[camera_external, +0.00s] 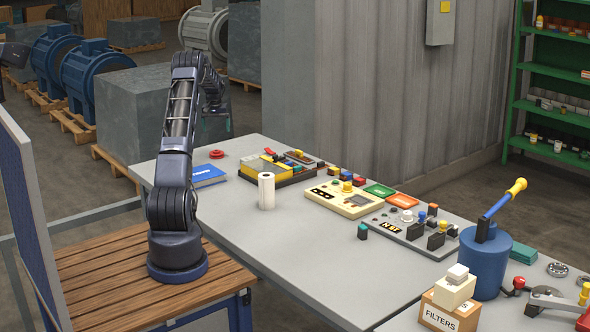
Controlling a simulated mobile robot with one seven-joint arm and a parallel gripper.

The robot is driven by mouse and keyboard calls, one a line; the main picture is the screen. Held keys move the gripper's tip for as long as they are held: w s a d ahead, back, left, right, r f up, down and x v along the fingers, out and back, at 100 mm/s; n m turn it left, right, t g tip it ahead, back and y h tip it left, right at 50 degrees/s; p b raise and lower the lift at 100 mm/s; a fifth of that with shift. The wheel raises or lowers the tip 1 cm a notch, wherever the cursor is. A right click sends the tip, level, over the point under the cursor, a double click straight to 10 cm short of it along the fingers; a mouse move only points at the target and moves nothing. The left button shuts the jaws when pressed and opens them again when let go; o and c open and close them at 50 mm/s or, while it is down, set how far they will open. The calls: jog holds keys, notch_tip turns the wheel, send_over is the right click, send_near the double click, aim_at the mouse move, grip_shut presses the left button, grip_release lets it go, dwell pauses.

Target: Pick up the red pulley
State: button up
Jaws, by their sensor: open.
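A white paper roll (266,190) stands upright right of the book. A tray of coloured blocks (277,168) lies right of the pulley. Control panels (345,198) and a blue canister (487,262) with a lever stand further right. The table's front left part is clear.

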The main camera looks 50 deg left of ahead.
jog(key=a+f, duration=0.2)
send_over(216, 151)
jog(key=f, duration=0.5)
jog(key=shift+s+a, duration=0.15)
jog(key=shift+s, duration=0.1)
jog(key=shift+w+f, duration=0.2)
jog(key=shift+f, duration=1.1)
jog(key=shift+w+f, duration=0.15)
jog(key=shift+f, duration=1.15)
jog(key=shift+r, duration=0.1)
jog(key=c, duration=1.3)
jog(key=shift+o, duration=0.2)
jog(key=shift+r, duration=0.1)
